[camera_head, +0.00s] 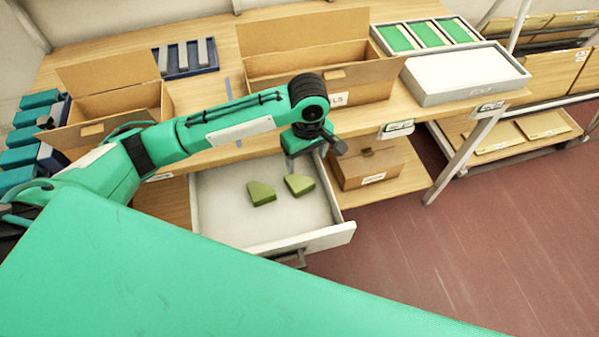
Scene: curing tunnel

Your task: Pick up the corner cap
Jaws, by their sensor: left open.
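Two olive-green angular pieces, which look like corner caps, lie flat in the open light-grey drawer (225,205). The left corner cap (262,193) and the right corner cap (299,184) sit close together but apart. My left gripper (318,158) hangs above the drawer's back right part, behind and above the right cap. It is open and apart from both caps; its fingers are small and partly hidden by the wrist. My right gripper is not in view.
The wooden bench above the drawer holds open cardboard boxes (320,62), a blue tray (185,58) with grey bars, a white box (465,75) and a tray with green panels (425,36). A closed carton (366,168) stands on the shelf right of the drawer. The red floor (470,245) is clear.

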